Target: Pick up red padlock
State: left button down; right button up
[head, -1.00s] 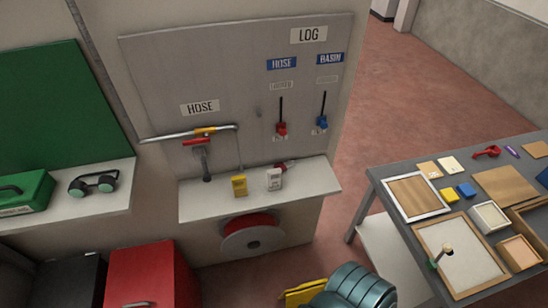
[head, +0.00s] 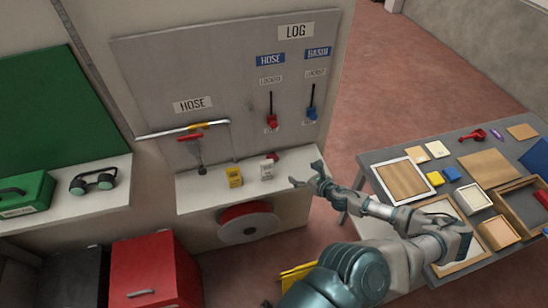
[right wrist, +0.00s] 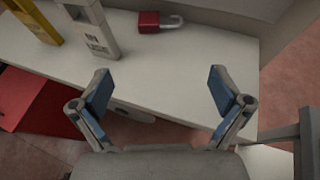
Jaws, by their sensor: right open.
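The red padlock (right wrist: 149,22) lies on the white shelf (right wrist: 205,60) near its back edge, its grey open shackle pointing right in the right wrist view. In the head view, the small red padlock (head: 272,156) shows behind the white tag-like object. My right gripper (head: 305,172) is at the shelf's right end. Its fingers are spread and empty; in the right wrist view the gripper (right wrist: 158,75) shows the padlock beyond the fingertips, apart from them. My left gripper is not in view.
A yellow block (head: 234,177) and a white block (head: 267,170) stand on the shelf to the left of the padlock. A red hose reel (head: 248,222) hangs below. A grey table (head: 378,157) with several items stands at right.

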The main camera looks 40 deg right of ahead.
jog(key=b, duration=0.2)
send_near(279, 160)
jog(key=w, duration=0.1)
jog(key=w+d, duration=0.1)
jog(key=w, duration=0.1)
jog(key=shift+w+d+f, duration=0.2)
jog(key=shift+d+f, duration=0.15)
jog(key=shift+d, duration=0.05)
jog(key=shift+w+d+f, duration=0.2)
jog(key=shift+w+f, duration=0.1)
jog(key=shift+w, duration=0.1)
jog(key=shift+w+a+r, duration=0.1)
jog(key=shift+w+a, duration=0.05)
jog(key=shift+w, duration=0.3)
jog(key=x, duration=0.3)
jog(key=shift+w+a+r+p, duration=0.1)
jog(key=shift+w+a+p, duration=0.2)
jog(key=shift+w, duration=0.25)
jog(key=shift+w+d, duration=0.1)
jog(key=shift+w, duration=0.1)
jog(key=shift+d+f, duration=0.15)
jog(key=shift+f, duration=0.1)
jog(key=shift+d, duration=0.1)
jog(key=c, duration=1)
jog(key=shift+c, duration=0.4)
